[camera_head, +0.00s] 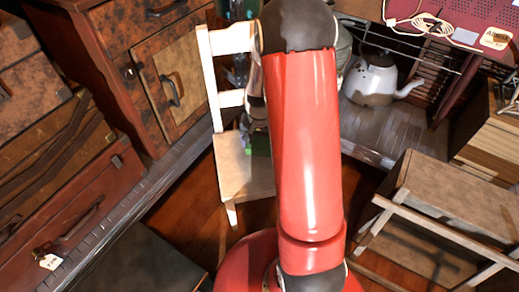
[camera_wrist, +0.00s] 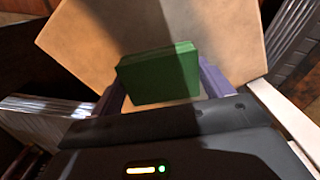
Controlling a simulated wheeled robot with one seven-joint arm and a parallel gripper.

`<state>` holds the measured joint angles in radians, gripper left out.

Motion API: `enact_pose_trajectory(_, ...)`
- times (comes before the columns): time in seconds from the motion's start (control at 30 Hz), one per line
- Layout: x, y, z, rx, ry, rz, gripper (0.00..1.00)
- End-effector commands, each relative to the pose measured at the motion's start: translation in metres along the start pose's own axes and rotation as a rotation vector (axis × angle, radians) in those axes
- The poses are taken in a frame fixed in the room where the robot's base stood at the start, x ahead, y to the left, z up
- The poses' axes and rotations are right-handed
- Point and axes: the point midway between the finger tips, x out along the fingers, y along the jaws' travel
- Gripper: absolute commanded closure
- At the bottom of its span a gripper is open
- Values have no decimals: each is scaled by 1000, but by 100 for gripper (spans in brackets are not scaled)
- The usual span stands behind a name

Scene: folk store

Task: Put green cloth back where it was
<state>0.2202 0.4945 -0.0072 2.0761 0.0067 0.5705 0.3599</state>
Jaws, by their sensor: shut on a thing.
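The green cloth (camera_wrist: 158,76) looks like a folded, box-shaped block in the wrist view. My gripper (camera_wrist: 162,88) is shut on it, with a finger at each side. Behind the cloth is the pale wooden seat of a chair (camera_wrist: 85,45). In the head view a small part of the cloth (camera_head: 259,145) shows over the seat of the white-backed chair (camera_head: 232,165). My red arm hides much of the gripper and part of the chair there. I cannot tell whether the cloth touches the seat.
A wooden cabinet (camera_head: 140,85) and stacked suitcases (camera_head: 85,205) stand on the left. A white kettle (camera_head: 375,82) sits on a metal shelf at the right back. A wooden stool (camera_head: 450,200) stands at the right. Little bare floor shows around the chair.

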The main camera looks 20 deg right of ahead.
Motion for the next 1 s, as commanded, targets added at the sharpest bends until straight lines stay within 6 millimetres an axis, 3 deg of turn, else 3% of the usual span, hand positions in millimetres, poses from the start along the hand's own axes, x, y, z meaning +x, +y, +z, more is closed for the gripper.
enact_pose_trajectory(0.2,33,0,1,0,-3,1,46)
enact_pose_trajectory(0.57,38,0,0,0,-1,0,46)
enact_pose_trajectory(0.6,37,0,0,0,-1,0,18)
enact_pose_trajectory(0.73,36,0,0,0,-1,0,1)
enact_pose_trajectory(1.0,34,0,0,0,-1,0,0)
